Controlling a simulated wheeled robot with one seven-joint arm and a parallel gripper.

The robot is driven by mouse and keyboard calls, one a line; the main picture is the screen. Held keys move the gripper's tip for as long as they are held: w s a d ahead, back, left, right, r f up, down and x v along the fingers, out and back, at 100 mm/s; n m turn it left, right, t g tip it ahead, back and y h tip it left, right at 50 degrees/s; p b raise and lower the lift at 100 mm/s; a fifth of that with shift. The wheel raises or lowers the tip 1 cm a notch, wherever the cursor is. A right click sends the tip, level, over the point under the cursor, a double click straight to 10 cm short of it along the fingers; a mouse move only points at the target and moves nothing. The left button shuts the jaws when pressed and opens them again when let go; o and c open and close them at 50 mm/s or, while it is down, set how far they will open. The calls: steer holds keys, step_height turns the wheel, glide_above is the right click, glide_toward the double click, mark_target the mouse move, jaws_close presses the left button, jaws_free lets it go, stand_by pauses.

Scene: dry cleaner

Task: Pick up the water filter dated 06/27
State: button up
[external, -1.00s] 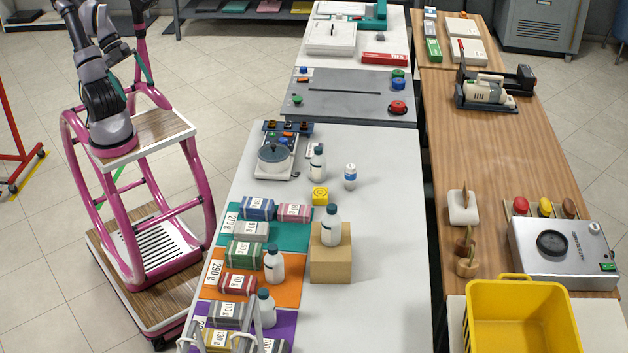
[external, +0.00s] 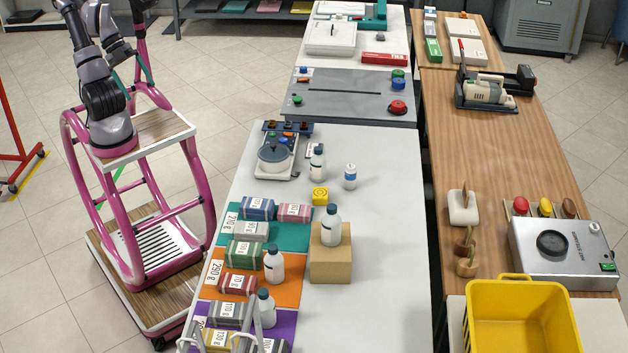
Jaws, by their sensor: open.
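I cannot make out a date 06/27 on anything at this size, so I cannot tell which thing is the water filter. A small white cylinder with a blue band (external: 350,177) stands upright on the white table. White bottles with dark caps stand nearby: one behind the yellow block (external: 317,164), one on a cardboard box (external: 331,227), and two on the coloured mats (external: 273,264) (external: 265,308). My arm rises from the pink-framed base at the left and leaves the picture at the top. My gripper is not visible.
Labelled fabric bundles (external: 242,254) lie on coloured mats at the table's left. A scale with a round pan (external: 274,158) stands behind them. A yellow bin (external: 520,318) is at the lower right. The white table's right side (external: 385,240) is clear.

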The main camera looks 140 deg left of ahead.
steer(key=w+a+f+n+g+y, duration=0.1)
steer(key=w+a+f+n+g, duration=0.1)
steer(key=w+a+f+n, duration=0.35)
steer(key=w+a+f+n+g+y, duration=0.1)
steer(key=w+a+f+n, duration=0.2)
steer(key=w+a, duration=0.5)
steer(key=w+a+f+n+g+y, duration=0.1)
steer(key=w+a+f+n+g, duration=0.1)
steer(key=w+a+f+n, duration=0.4)
steer(key=n+g+y, duration=0.4)
steer(key=n+y, duration=0.4)
steer(key=n, duration=0.1)
glide_toward(347, 172)
steer(key=x, duration=0.4)
steer(key=shift+s+f, duration=0.15)
steer(key=shift+f, duration=0.05)
steer(key=shift+w+x, duration=0.2)
steer(key=shift+x, duration=2.5)
steer(key=shift+r, duration=0.1)
steer(key=shift+a, duration=0.1)
jaws_close()
